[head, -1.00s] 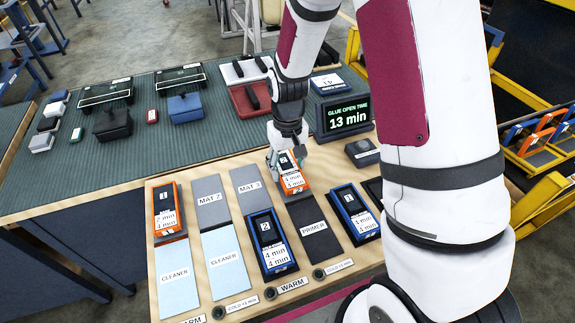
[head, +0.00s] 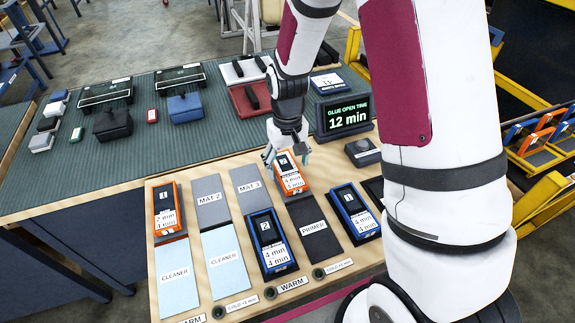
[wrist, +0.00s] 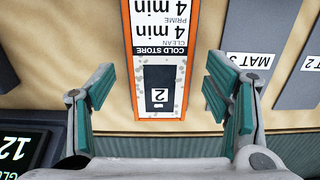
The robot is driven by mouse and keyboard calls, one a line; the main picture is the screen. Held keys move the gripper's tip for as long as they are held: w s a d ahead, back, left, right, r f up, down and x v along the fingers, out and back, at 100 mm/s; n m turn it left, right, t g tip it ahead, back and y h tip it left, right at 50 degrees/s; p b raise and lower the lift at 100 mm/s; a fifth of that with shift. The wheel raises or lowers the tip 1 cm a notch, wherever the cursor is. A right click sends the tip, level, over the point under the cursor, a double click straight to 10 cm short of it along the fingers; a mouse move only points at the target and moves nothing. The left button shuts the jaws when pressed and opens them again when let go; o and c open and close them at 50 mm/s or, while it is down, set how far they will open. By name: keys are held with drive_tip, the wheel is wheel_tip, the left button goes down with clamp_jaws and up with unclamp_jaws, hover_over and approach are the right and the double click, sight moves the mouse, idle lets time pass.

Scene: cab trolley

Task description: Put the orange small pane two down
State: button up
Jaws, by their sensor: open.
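The orange-framed pane marked 2 (head: 291,174) lies flat at the back of the fourth column, above the black PRIMER mat (head: 314,229). Its label reads COLD STORE, clean 4 min and prime 4 min, in the wrist view (wrist: 159,60). My gripper (head: 286,158) is open and empty over the pane's far end. In the wrist view its teal fingers (wrist: 163,92) stand apart on either side of the pane's end, with gaps between. Whether the fingertips are above the pane or level with it is hard to tell.
An orange pane marked 1 (head: 166,209) and blue panes marked 2 (head: 269,243) and 1 (head: 354,213) lie on the board. MAT 2 (head: 211,203) and MAT 3 (head: 251,189) are bare. The glue timer (head: 345,116) stands behind right, reading 12 min.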

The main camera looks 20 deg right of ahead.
sight(287, 169)
wheel_tip(287, 169, up, 11)
drive_tip(key=s+r+t, duration=0.2)
drive_tip(key=s+r, duration=0.8)
drive_tip(key=r, duration=0.1)
drive_tip(key=s+r+t, duration=0.1)
drive_tip(key=s+r, duration=0.2)
drive_tip(key=s, duration=1.2)
drive_tip(key=shift+d+r, duration=0.15)
drive_tip(key=shift+r, duration=0.25)
drive_tip(key=shift+s+p, duration=0.1)
drive_tip(key=shift+p, duration=0.2)
wheel_tip(287, 169, up, 4)
drive_tip(key=t+p, duration=0.1)
drive_tip(key=p, duration=0.1)
drive_tip(key=shift+f+p, duration=0.1)
drive_tip(key=shift+p, duration=0.3)
